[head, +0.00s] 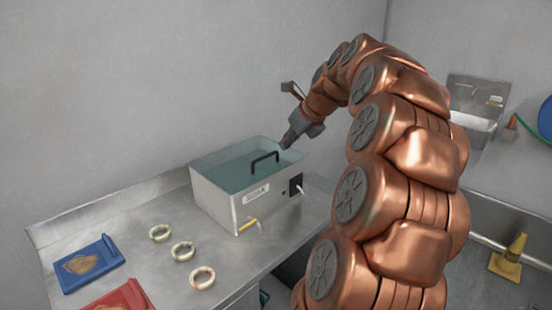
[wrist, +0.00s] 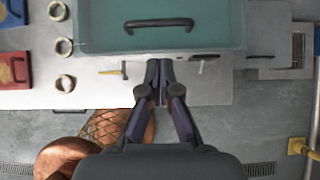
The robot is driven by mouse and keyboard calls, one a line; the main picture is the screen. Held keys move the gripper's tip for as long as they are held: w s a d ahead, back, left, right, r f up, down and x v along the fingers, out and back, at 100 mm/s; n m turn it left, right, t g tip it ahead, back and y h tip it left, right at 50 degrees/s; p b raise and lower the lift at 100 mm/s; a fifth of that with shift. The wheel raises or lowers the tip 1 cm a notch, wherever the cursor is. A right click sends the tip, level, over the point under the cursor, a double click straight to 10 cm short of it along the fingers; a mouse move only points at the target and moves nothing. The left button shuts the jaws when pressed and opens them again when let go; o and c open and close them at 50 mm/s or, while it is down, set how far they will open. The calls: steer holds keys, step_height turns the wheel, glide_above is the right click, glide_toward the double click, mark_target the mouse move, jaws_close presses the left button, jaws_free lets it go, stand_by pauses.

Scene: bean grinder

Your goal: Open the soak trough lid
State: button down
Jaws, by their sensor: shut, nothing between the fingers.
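The soak trough (head: 225,205) is a metal box on the steel counter, with a label, a dark panel and a small yellow-handled tap on its front. Its teal see-through lid (head: 228,170) lies over the top and carries a black bar handle (head: 265,160). In the wrist view the lid (wrist: 215,15) fills the upper middle, with the handle (wrist: 158,24) running across it. My gripper (head: 288,143) is shut and empty near the trough's right end in the head view. In the wrist view its fingertips (wrist: 160,64) are together at the trough's front edge, short of the handle. Contact cannot be told.
Several pale rings (head: 183,251) lie on the counter (head: 130,225) left of the trough. A blue tray (head: 88,265) and a red tray (head: 122,298) lie farther left. A wall basin (head: 475,125) and a yellow floor sign (head: 508,260) are at the right.

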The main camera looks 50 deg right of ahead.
steer(key=p, duration=0.1)
glide_toward(265, 167)
steer(key=x, duration=0.5)
steer(key=shift+f, duration=0.25)
steer(key=shift+r, duration=0.15)
